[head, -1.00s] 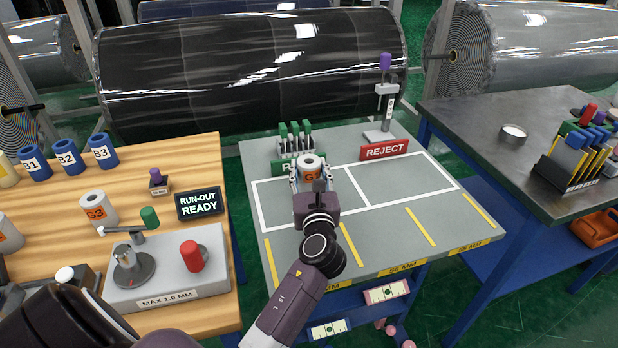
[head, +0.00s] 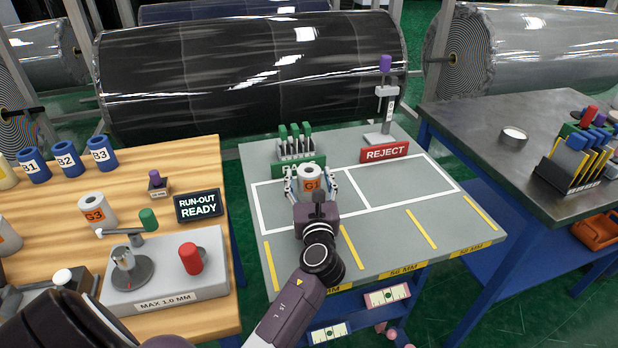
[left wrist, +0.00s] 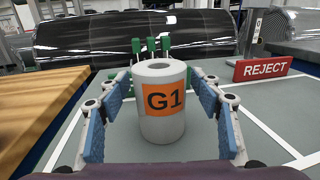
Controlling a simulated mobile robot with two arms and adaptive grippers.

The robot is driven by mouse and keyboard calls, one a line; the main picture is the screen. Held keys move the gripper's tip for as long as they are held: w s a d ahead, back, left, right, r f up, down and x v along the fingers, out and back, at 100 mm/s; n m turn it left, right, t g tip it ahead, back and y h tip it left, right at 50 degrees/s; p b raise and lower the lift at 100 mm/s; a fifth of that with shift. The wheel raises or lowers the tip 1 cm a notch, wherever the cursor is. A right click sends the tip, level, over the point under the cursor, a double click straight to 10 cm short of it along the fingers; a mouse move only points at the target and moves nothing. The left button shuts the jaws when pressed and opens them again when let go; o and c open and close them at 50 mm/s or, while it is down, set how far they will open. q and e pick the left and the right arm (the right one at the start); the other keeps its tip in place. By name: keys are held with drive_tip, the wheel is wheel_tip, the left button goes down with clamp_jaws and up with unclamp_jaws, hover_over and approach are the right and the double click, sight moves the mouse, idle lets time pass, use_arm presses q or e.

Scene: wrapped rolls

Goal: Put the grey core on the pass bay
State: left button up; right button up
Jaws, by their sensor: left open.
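The grey core G1 (head: 309,181), with an orange label, stands upright on the grey table inside the left white-outlined bay, in front of the green sign (head: 290,166). That sign is partly hidden behind the core and my gripper. My left gripper (head: 311,186) is open, with one finger on each side of the core. In the left wrist view the core (left wrist: 161,110) stands between the blue finger pads, with gaps showing on both sides. My right gripper is not seen; a dark arm part shows at the lower left.
The right bay, by the red REJECT sign (head: 385,152), is empty. A green-topped rack (head: 295,143) and a stand with a purple knob (head: 386,100) are at the back. The wooden table holds core G3 (head: 96,211), blue cores and the run-out gauge (head: 170,270).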

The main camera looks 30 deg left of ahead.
use_arm(q)
drive_tip(key=b+v, duration=0.1)
drive_tip(key=v, duration=1.1)
drive_tip(key=shift+r, duration=0.15)
